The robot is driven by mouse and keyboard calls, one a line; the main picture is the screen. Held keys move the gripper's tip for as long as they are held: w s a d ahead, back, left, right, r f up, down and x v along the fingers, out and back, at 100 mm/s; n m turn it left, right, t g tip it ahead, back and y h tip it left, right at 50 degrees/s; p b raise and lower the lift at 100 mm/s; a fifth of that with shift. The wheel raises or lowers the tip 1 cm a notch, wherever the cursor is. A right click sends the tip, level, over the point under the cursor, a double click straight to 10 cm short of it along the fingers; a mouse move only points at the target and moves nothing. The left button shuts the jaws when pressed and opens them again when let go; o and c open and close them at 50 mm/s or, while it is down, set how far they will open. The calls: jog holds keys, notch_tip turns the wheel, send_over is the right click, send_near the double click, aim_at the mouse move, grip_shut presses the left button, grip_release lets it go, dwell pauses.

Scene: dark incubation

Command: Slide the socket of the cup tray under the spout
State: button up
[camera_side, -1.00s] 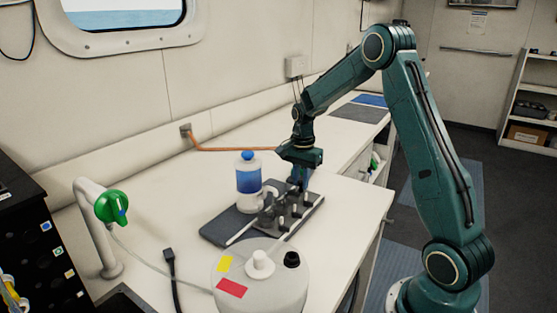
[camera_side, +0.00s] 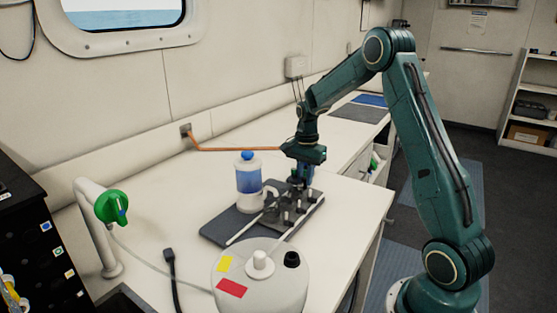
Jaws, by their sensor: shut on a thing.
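A clear bottle with blue liquid and a blue cap (camera_side: 249,178) stands on a dark mat, with a white spout (camera_side: 271,189) curving out on its right side. The cup tray (camera_side: 289,212), a dark rack with several small grey pieces on it, sits on the mat just right of the spout. My gripper (camera_side: 300,184) points down at the tray's far part and is shut on it. The fingertips are small and partly hidden, so the exact grip point is unclear. I cannot tell which socket is nearest the spout.
The dark mat (camera_side: 216,232) lies on the white bench, crossed by light rails (camera_side: 244,229). A white jug (camera_side: 260,283) with red and yellow labels stands in front. Bench at right is clear.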

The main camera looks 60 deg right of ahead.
aim_at(298, 180)
jog(key=shift+d, duration=1)
jog(key=o, duration=0.5)
jog(key=shift+o, duration=0.2)
jog(key=shift+a, duration=0.1)
jog(key=shift+a, duration=2.95)
jog(key=shift+r, duration=0.15)
jog(key=shift+r, duration=2.15)
